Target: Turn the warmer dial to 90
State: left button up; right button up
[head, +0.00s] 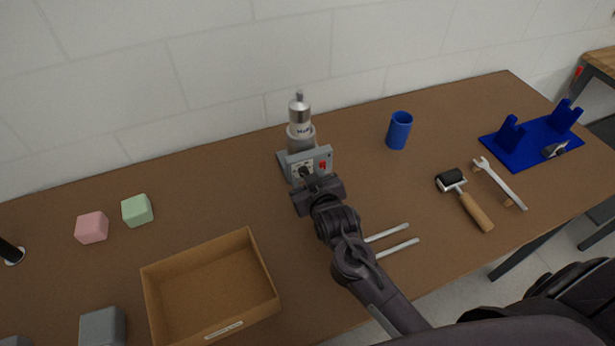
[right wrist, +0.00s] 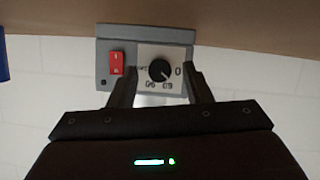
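The warmer (head: 324,158) is a grey unit with a silver bottle (head: 300,118) upright at it, near the wall. Its dial is a round black knob (right wrist: 160,70) on a white plate, seen upside down in the right wrist view. A pale mark on the knob points to the lower right there; a "0" is at the plate's right, and small numbers below are hard to read. My right gripper (right wrist: 161,92) is open, its fingers spread to either side of the dial with visible gaps. In the head view the gripper (head: 318,190) partly covers the dial. My left gripper is not in view.
A red switch (right wrist: 116,63) sits beside the dial plate. A cardboard box (head: 210,285), pink block (head: 92,227) and green block (head: 137,210) are left. A blue cup (head: 399,130), roller (head: 470,205), wrench (head: 500,183) and blue stand (head: 530,145) are right. Two pale rods (head: 390,240) lie by my forearm.

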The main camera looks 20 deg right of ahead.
jog(key=b+v, duration=0.1)
jog(key=v, duration=0.5)
jog(key=shift+s+r, duration=0.1)
jog(key=shift+s, duration=0.3)
jog(key=shift+s+r, duration=0.3)
jog(key=shift+s, duration=0.15)
jog(key=shift+a, duration=0.1)
